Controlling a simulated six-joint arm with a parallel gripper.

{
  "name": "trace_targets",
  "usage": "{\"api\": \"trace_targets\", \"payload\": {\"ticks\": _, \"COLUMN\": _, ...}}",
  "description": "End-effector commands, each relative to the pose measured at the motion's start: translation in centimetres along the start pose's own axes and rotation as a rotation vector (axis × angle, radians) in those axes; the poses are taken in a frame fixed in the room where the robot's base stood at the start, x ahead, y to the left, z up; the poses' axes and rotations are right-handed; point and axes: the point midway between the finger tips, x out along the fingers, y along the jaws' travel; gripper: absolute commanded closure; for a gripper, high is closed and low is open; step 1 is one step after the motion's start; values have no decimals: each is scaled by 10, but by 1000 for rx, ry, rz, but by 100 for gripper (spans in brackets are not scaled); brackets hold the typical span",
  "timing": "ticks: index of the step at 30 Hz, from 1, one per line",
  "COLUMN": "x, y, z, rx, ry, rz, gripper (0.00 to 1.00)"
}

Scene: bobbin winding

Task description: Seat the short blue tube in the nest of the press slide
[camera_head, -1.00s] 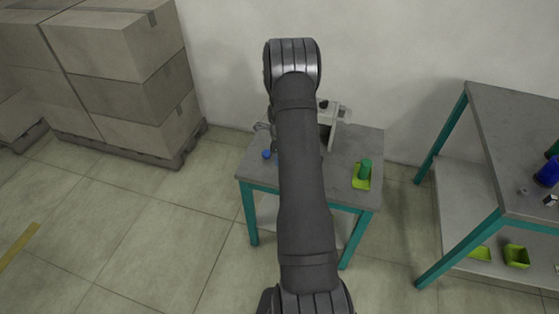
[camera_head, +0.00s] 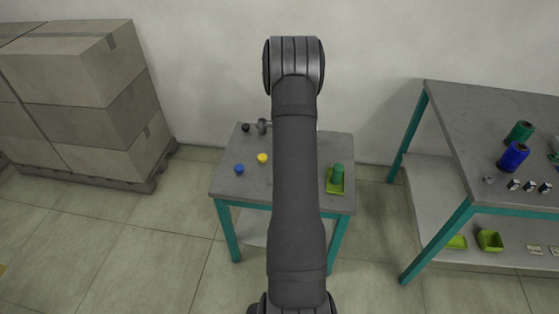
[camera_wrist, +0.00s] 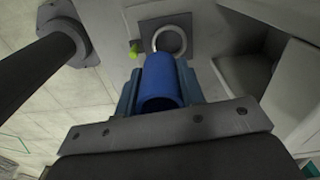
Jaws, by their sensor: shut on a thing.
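The short blue tube (camera_wrist: 162,88) is between the two blue-grey fingers of my gripper (camera_wrist: 158,78) in the wrist view, and the gripper is shut on it. Just beyond the tube's far end, a pale ring (camera_wrist: 169,35) sits on a dark square plate (camera_wrist: 199,27); it looks like the nest of the press slide. The tube appears apart from the ring, but I cannot tell the gap. In the head view my arm hides the gripper, the tube and most of the press.
The teal-legged table (camera_head: 230,186) bears a blue knob (camera_head: 239,169), a yellow knob (camera_head: 262,158) and a green tube (camera_head: 338,172) on a lime tray (camera_head: 345,186). A dark round bar (camera_wrist: 38,69) is at left in the wrist view. Another bench (camera_head: 455,125) holds spools.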

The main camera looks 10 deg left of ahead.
Motion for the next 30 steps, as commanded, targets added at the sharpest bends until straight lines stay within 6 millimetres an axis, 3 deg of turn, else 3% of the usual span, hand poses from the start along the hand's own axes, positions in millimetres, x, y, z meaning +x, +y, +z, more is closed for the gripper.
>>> {"api": "trace_targets", "payload": {"ticks": 5, "x": 7, "y": -15, "z": -3, "rx": 0, "ry": -1, "rz": 0, "gripper": 86}}
{"api": "trace_targets", "payload": {"ticks": 21, "x": 48, "y": -15, "z": -3, "rx": 0, "ry": 0, "rz": 1, "gripper": 86}}
{"api": "trace_targets", "payload": {"ticks": 30, "x": 54, "y": -15, "z": -3, "rx": 0, "ry": 0, "rz": 0, "gripper": 86}}
